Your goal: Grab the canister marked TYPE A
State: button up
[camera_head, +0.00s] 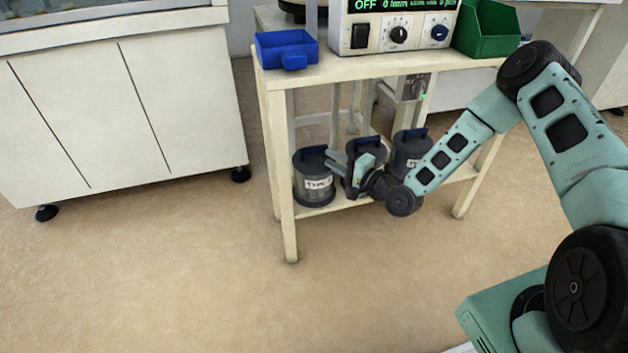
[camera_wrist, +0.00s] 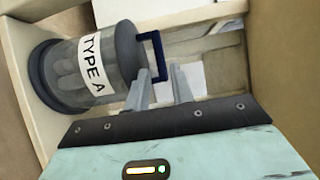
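The canister marked TYPE A (camera_wrist: 80,72) is grey with dark ends, a white label and a blue handle (camera_wrist: 157,55). It lies sideways in the wrist view, which is turned. My gripper (camera_wrist: 160,72) is open, its two fingertips on either side of the handle's outer bar; a gap shows between them, and I cannot tell whether either touches. In the head view the leftmost canister (camera_head: 314,190) stands upright on the lower shelf with a label starting TYPE; its last letter is unclear. My gripper (camera_head: 338,163) points left toward its top.
Two similar canisters, one in the middle (camera_head: 367,148) and one at the right (camera_head: 408,146), share the shelf; my wrist partly covers the middle one. Table legs and the tabletop (camera_head: 385,68) surround the space. A blue bin (camera_head: 286,48), a control box and a green bin (camera_head: 488,32) stand above.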

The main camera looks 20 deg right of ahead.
aim_at(317, 151)
jog(key=b+x, duration=0.3)
jog(key=x, duration=0.2)
jog(key=shift+w+a+f, duration=0.1)
jog(key=shift+w+a, duration=0.1)
jog(key=shift+w, duration=0.05)
grip_shut()
dwell(1.3)
